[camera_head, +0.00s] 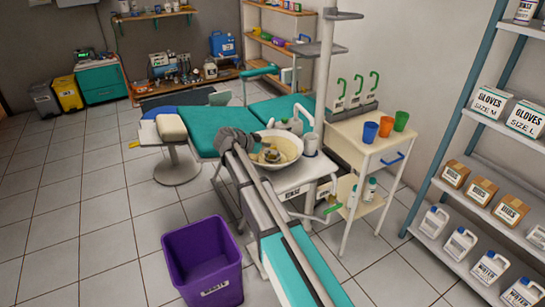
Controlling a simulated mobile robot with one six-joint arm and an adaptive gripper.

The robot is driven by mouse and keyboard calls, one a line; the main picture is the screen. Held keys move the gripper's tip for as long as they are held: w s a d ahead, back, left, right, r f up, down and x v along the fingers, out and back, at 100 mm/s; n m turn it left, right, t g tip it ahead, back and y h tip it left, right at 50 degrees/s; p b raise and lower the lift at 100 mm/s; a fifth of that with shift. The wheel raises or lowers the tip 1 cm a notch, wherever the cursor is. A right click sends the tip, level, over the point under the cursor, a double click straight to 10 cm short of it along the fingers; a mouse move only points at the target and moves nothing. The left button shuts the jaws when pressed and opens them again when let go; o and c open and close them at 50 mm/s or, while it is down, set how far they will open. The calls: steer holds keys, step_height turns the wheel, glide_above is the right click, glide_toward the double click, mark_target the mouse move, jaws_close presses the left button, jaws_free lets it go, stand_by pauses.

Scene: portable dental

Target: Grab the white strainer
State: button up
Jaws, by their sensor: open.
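A round cream basin (287,147) stands on the dental unit beside the teal chair. My arm reaches up from the bottom of the picture, and its grey wrist bends over the basin's left rim. My gripper (268,155) is small and dark inside the basin's outline, with its jaws open. A white strainer cannot be made out clearly. Small pale and dark shapes show around the gripper in the bowl, and the gripper partly hides them. I cannot tell whether the gripper touches anything there.
A white cup-like holder (310,144) stands right of the basin. A cream cart (358,150) with blue, orange and green cups is farther right. A purple waste bin (203,262) stands on the floor at front left. A stocked shelf (465,190) lines the right side.

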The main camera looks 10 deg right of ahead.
jaws_close()
steer(key=shift+r, duration=0.15)
stand_by(0.4)
step_height(320, 180, up, 3)
steer(key=p, duration=0.3)
steer(key=s+d+r+p, duration=0.2)
steer(key=s+r+p, duration=0.7)
steer(key=s, duration=0.5)
steer(key=shift+r+p, duration=0.35)
steer(key=shift+p, duration=0.15)
